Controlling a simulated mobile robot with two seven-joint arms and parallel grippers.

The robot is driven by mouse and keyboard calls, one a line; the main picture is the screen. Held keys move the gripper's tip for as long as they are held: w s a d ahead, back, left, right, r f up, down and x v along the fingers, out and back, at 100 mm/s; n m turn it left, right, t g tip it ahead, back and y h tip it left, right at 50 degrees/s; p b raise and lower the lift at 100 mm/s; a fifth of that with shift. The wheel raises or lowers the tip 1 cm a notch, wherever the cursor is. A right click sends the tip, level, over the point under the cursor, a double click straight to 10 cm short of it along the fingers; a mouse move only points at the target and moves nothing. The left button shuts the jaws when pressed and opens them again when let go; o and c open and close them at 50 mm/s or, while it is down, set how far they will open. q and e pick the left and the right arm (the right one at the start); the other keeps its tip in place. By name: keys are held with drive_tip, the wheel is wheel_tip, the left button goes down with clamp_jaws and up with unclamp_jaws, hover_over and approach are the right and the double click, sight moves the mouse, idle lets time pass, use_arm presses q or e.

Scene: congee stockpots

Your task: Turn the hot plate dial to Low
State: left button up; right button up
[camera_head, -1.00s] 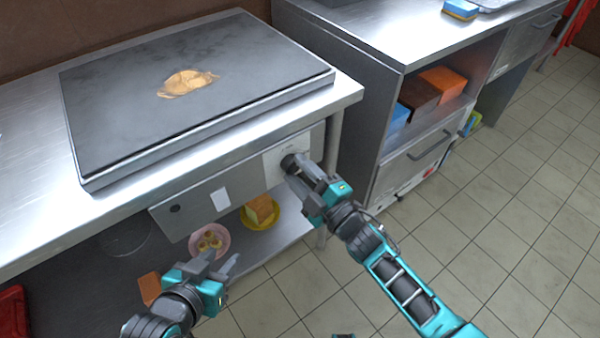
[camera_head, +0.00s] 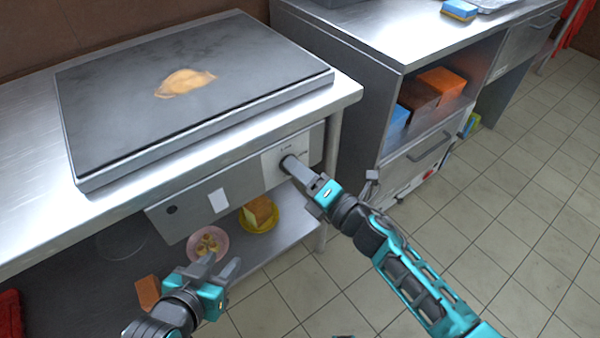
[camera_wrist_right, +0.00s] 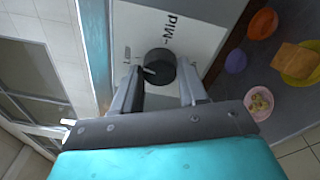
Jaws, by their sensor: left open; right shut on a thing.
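The hot plate (camera_head: 190,95) is a flat dark griddle on the steel counter. Its dial (camera_wrist_right: 158,62) is a round black knob on a white panel (camera_head: 272,168). In the right wrist view, "Mid" is legible above the knob, and a small label that looks like "Low" is at its left. The knob's short white mark is on its left side, pointing roughly left and slightly down. My right gripper (camera_head: 293,167) is shut on the dial, with one finger on each side (camera_wrist_right: 160,82). My left gripper (camera_head: 221,265) is open and empty, below the control panel.
A browned food patch (camera_head: 185,82) lies on the hot plate. Below, a pink plate (camera_head: 222,236) and a yellow plate (camera_head: 271,226) with a bread-like block sit on the lower shelf. A steel cabinet (camera_head: 330,80) stands to the right. The tiled floor is open.

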drive_tip(key=shift+n, duration=1)
drive_tip(key=o, duration=1.1)
drive_tip(key=shift+c, duration=0.2)
drive_tip(key=v, duration=1.3)
drive_tip(key=shift+r+p, duration=0.2)
drive_tip(key=shift+p, duration=0.2)
